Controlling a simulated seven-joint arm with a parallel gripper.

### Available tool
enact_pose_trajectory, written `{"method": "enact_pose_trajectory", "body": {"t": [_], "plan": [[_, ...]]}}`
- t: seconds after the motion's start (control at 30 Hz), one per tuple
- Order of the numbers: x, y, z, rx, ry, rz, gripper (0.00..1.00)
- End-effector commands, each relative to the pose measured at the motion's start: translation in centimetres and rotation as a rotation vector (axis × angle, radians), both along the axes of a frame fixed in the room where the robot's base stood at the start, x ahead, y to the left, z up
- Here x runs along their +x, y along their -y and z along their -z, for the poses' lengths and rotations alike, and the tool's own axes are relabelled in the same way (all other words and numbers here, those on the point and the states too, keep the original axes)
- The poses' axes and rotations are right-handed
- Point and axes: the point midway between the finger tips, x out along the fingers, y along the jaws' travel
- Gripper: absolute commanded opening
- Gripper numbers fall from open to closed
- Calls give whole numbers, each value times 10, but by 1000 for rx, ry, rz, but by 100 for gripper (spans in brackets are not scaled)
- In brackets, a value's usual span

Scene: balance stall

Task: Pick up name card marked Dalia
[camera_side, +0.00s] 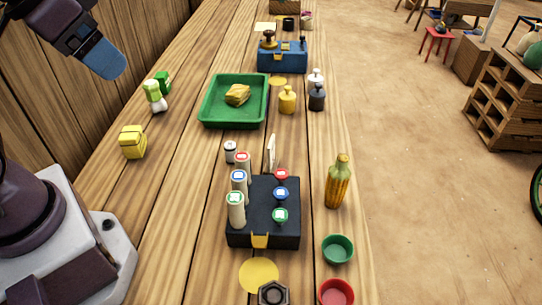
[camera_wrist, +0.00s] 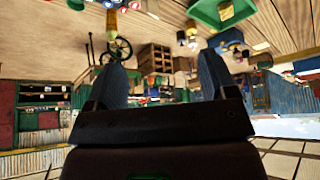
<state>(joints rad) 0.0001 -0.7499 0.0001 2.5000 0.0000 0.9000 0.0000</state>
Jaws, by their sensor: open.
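A thin pale card (camera_side: 271,152) stands upright, seen nearly edge-on, just behind the black box with a yellow latch. I cannot read any name on it, so I cannot tell whether it is the one marked Dalia. My gripper (camera_side: 107,66) is at the upper left in the side view, high above the table and far from the card. In the wrist view my gripper (camera_wrist: 164,76) shows two blue fingers spread wide with nothing between them. I cannot make out the card in the wrist view.
The black box (camera_side: 264,240) has coloured-topped cylinders on and beside it. A green tray (camera_side: 211,122) holds a yellow bundle. An amber bottle (camera_side: 338,188), green bowl (camera_side: 338,251) and red bowl (camera_side: 336,293) line the right edge. A blue box (camera_side: 284,66) stands farther back.

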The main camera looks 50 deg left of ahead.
Motion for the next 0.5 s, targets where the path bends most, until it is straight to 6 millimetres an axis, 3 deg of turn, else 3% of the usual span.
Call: {"method": "enact_pose_trajectory", "body": {"t": [0.1,0.17,0.5], "plan": [[0,0,0,0,0,0,78],[0,0,0,0,0,0,85],[1,-5,4,0,-21,-24,85]]}}
